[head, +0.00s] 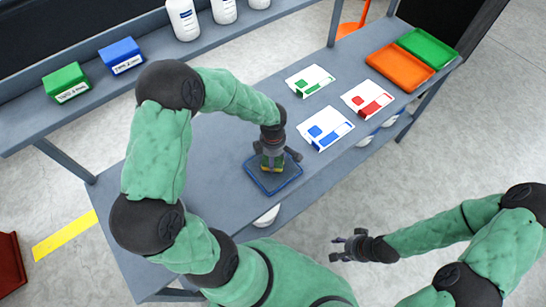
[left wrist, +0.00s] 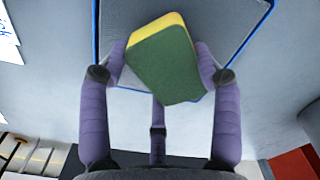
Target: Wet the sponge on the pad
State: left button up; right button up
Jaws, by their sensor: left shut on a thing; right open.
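A yellow and green sponge (head: 270,164) is held between the fingers of my left gripper (head: 274,154). In the left wrist view the sponge (left wrist: 165,62) sits tilted between the fingertips, green face toward the camera. The grey pad with a blue rim (head: 287,184) lies on the table under the sponge; it also shows in the left wrist view (left wrist: 222,28). I cannot tell whether the sponge touches the pad. My right gripper (head: 338,248) is open and empty, off the table's front edge.
Three white cards with green (head: 310,81), red (head: 367,98) and blue (head: 325,128) marks lie right of the pad. Orange (head: 400,68) and green (head: 428,47) trays are at the far right end. Green and blue boxes and white bottles stand on the back shelf.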

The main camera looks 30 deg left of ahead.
pick_arm(q)
jog(key=shift+f+b, duration=0.5)
jog(key=shift+b, duration=0.1)
dwell(0.6)
jog(key=shift+s+f+b, duration=0.1)
jog(key=shift+b, duration=0.3)
dwell(1.9)
jog(key=shift+r+p, duration=1.8)
jog(key=shift+r, duration=1.8)
